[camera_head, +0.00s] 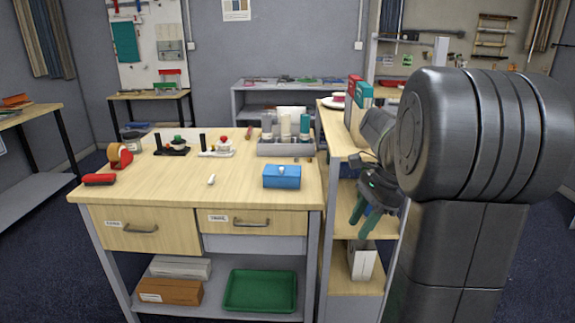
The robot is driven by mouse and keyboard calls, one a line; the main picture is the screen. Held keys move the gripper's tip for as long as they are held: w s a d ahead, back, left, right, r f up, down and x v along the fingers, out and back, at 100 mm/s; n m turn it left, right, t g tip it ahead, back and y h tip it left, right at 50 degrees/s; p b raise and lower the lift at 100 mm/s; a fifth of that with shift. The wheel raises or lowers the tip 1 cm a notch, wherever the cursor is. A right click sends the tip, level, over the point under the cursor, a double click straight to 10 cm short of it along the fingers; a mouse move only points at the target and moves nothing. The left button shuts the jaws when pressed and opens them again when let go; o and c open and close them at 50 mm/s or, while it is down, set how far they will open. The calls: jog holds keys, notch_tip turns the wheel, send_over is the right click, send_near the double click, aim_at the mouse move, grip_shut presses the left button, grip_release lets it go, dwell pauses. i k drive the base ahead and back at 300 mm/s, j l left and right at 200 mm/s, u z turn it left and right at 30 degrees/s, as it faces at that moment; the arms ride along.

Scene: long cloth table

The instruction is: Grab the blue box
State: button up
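The blue box (282,177) sits on the wooden table top (235,181), near its right front edge. It is a small closed box with a light knob or clasp on top. My gripper (361,220) hangs to the right of the table, in front of the shelf unit, with its greenish fingers pointing down. The fingers appear spread apart with nothing between them. It is well apart from the blue box and lower than the table top.
A grey tray of bottles (286,147) stands behind the box. A red tape dispenser (119,155) and a red stapler-like item (99,179) lie at the left. A small white object (211,180) lies left of the box. The wooden shelf unit (343,145) rises right of the table.

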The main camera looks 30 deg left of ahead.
aim_at(268, 182)
jog(key=i+j+z, duration=0.15)
jog(key=j, duration=0.5)
jog(key=i+j+z, duration=0.15)
jog(key=j, duration=0.5)
jog(key=i+j+z, duration=0.15)
jog(key=j, duration=0.5)
jog(key=i+j+z, duration=0.15)
jog(key=j, duration=0.55)
